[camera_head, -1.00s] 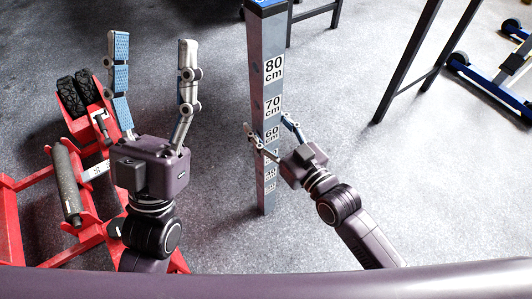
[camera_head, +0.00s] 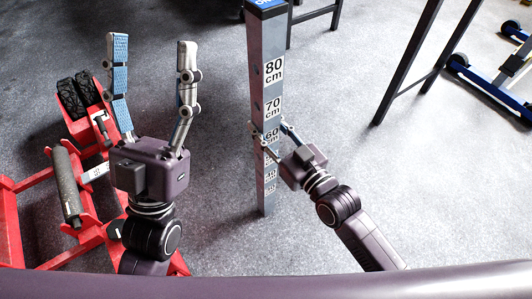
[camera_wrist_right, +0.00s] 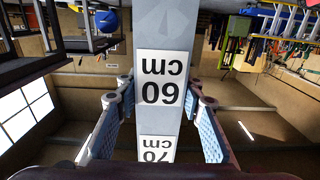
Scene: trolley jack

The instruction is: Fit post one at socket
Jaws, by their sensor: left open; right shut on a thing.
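A tall grey post (camera_head: 267,100) with a blue top and white height labels stands upright on the floor near the middle of the head view. My right gripper (camera_head: 270,133) is shut on it around the 60 cm label, one finger on each side. The post also fills the middle of the right wrist view (camera_wrist_right: 163,118), with its 60 and 70 cm labels upside down between the blue finger pads. My left gripper (camera_head: 150,60) is open and empty, fingers pointing up, left of the post. I cannot pick out a socket in these views.
A red trolley jack (camera_head: 90,235) with black wheels and a dark roller lies at the left, partly behind my left arm. Black stand legs (camera_head: 408,62) and a blue-and-grey wheeled frame (camera_head: 490,85) stand at the right. The floor right of the post is mostly clear.

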